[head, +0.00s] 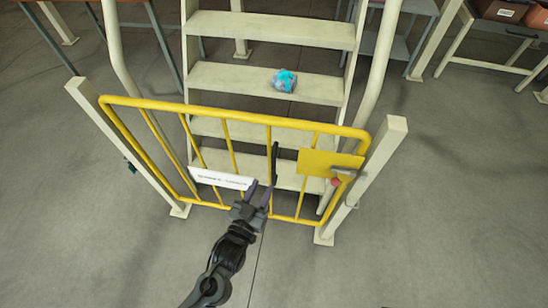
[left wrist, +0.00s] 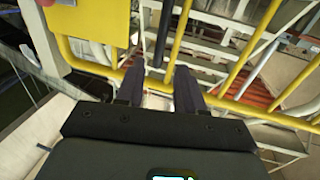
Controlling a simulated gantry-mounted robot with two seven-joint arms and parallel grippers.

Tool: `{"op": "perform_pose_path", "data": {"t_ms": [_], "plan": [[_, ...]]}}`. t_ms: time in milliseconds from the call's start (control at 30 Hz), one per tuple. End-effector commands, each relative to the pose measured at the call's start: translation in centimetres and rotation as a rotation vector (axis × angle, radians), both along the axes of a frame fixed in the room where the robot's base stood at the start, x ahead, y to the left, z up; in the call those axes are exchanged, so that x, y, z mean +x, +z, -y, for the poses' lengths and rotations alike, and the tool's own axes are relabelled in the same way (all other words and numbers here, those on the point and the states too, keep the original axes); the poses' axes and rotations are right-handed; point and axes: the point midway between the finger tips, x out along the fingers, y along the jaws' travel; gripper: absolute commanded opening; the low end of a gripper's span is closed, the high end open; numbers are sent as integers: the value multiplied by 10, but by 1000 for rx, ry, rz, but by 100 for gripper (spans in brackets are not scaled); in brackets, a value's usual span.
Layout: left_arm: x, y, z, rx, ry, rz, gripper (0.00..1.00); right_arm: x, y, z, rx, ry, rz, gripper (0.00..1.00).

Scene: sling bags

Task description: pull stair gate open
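The yellow stair gate (head: 230,112) spans two cream posts in front of the stairs and looks closed. A black upright handle (head: 275,163) is on its middle part; it also shows in the left wrist view (left wrist: 162,38). A grey latch with a red part (head: 337,181) is at the gate's right end by the right post. My left gripper (head: 259,189) is in front of the gate, just below and left of the handle. In the left wrist view its fingers (left wrist: 159,70) are apart, with the handle's end showing between their tips. Contact cannot be told. My right gripper is out of view.
The left post (head: 125,140) and right post (head: 368,175) flank the gate. Cream stairs (head: 265,82) rise behind it, with a blue-grey item (head: 284,81) on one step. The grey floor in front is clear. Tables stand at the back.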

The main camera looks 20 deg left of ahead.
Motion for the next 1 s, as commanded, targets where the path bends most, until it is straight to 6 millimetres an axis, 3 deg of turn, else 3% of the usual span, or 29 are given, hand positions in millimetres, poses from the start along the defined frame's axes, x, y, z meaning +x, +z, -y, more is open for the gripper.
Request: {"op": "perform_pose_path", "data": {"t_ms": [600,1000], "plan": [[88,-1,0,0,0,1,38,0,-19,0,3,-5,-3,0],[101,-1,0,0,0,-1,38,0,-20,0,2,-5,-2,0]]}}
